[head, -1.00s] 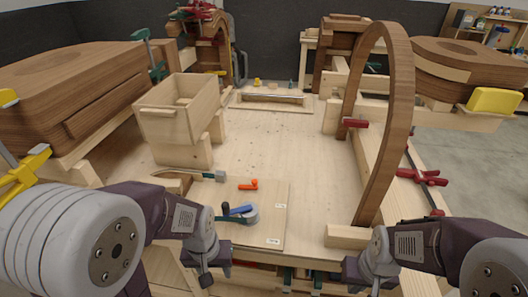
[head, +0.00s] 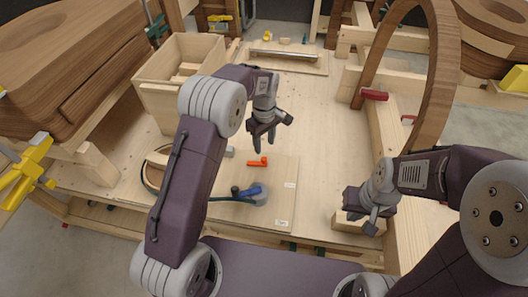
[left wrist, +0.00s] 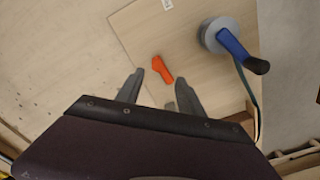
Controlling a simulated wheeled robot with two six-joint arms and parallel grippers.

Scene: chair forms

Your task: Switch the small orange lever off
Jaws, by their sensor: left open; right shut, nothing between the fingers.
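The small orange lever (head: 257,161) lies on a light wooden board (head: 286,208) on the workbench. In the left wrist view the orange lever (left wrist: 162,70) shows just beyond and between my open fingertips. My left gripper (head: 264,146) is open and empty, pointing down above the lever; it also shows in the left wrist view (left wrist: 160,90). I see no contact with the lever. My right gripper (head: 372,222) is shut and empty, beside the right edge of the bench.
A grey round base with a blue handle (head: 249,191) sits on the same board, close to the lever; the blue handle (left wrist: 232,45) also shows in the left wrist view. A wooden box (head: 178,66) stands behind at left. A curved wooden arch (head: 437,80) rises at right.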

